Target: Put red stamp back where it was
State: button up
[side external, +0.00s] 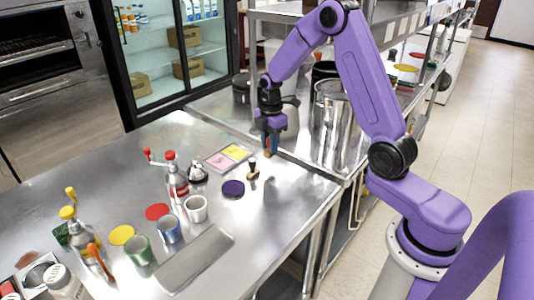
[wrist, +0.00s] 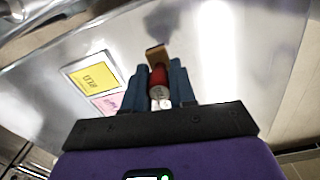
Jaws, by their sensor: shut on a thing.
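My gripper (side external: 270,142) is shut on the red stamp and holds it above the metal counter. In the wrist view the red stamp (wrist: 158,76) sits between the two blue fingers (wrist: 158,82), with a wooden end beyond the red part. In the side view only a small reddish bit of the stamp (side external: 268,148) shows below the fingers. A framed holder (side external: 209,165) with a yellow square (side external: 236,152) and a pink square (side external: 219,160) lies left of the gripper. The wrist view shows the yellow square (wrist: 89,79), with lettering that seems to read RED.
A small dark-handled stamp (side external: 253,171) stands near a dark purple disc (side external: 232,189). Bottles with red tops (side external: 175,180), cups (side external: 196,208), red (side external: 157,211) and yellow (side external: 122,235) discs and a flat tray (side external: 195,258) lie left. Large metal pots (side external: 331,110) stand behind right.

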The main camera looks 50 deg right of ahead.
jog(key=shift+w+d+f, duration=0.1)
jog(key=shift+w+f, duration=0.5)
jog(key=shift+f, duration=0.15)
jog(key=shift+w+f, duration=0.15)
jog(key=shift+f, duration=1.5)
jog(key=shift+f, duration=0.1)
jog(key=o, duration=0.8)
jog(key=shift+o, duration=0.2)
jog(key=shift+r, duration=6.15)
